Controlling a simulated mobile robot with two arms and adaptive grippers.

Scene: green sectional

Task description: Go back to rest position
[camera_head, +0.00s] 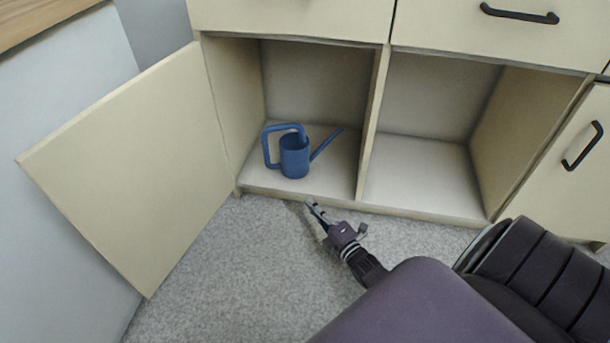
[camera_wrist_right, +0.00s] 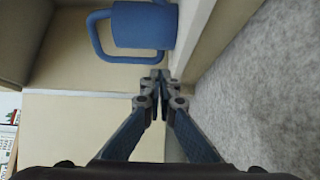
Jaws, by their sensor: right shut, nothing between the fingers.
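My right gripper (camera_head: 316,210) is shut and empty, in front of the open cabinet and just short of its bottom front edge. In the right wrist view its fingertips (camera_wrist_right: 160,76) meet with nothing between them. A blue watering can (camera_head: 294,158) stands upright in the left compartment of the cabinet (camera_head: 300,195), its spout pointing right. It also shows at the top of the right wrist view (camera_wrist_right: 143,27), apart from the fingers. My left gripper is not in view.
The left cabinet door (camera_head: 130,165) stands wide open. The right compartment (camera_head: 425,180) is empty. Drawers (camera_head: 500,35) are above, and a closed door with a black handle (camera_head: 582,147) is at the right. Grey carpet (camera_head: 240,270) in front is clear.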

